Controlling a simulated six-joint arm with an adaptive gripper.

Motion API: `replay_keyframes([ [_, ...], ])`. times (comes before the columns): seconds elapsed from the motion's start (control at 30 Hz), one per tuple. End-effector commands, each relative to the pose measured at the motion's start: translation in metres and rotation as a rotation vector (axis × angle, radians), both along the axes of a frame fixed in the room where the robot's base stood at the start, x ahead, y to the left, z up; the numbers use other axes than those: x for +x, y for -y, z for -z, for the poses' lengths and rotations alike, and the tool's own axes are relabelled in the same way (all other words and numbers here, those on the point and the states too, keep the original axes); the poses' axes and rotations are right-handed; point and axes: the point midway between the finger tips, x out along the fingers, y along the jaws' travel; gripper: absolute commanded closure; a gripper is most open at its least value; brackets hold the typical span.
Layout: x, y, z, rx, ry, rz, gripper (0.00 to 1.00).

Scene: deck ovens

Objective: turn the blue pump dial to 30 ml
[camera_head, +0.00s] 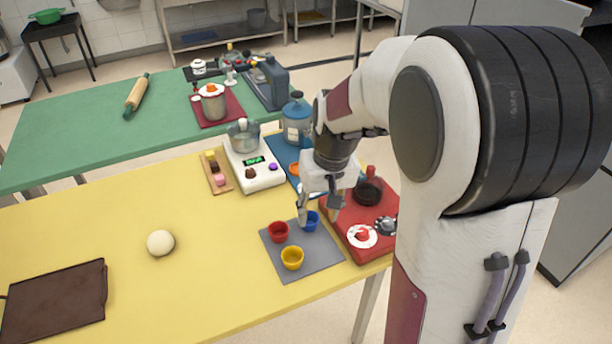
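The blue pump (297,122), a blue container with a dark blue top, stands at the far right side of the yellow table, near the green table. Its dial and any ml marks are too small to make out. A small orange part (294,168) shows just below it, on a blue mat (281,152); I cannot tell whether it belongs to the pump. My gripper (319,208) points down in front of the pump, nearer the camera and apart from it. Its fingers look spread, with nothing seen held. They hang over or close to a blue cup (312,220).
Red (279,232) and yellow (292,258) cups stand on a grey mat (321,262). A red hob unit (346,239) with a dark pan (367,192) is right of my gripper. A scale (263,179) with a pot stands left of the pump. The table's left-middle is mostly clear.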

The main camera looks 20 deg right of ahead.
Motion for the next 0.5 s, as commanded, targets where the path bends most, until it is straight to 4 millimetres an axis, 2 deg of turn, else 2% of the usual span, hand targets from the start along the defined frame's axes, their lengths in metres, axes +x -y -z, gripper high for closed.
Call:
replay_keyframes([
  [0.5,0.087,0.049,0.065,0.014,0.030,-0.015,0.61],
])
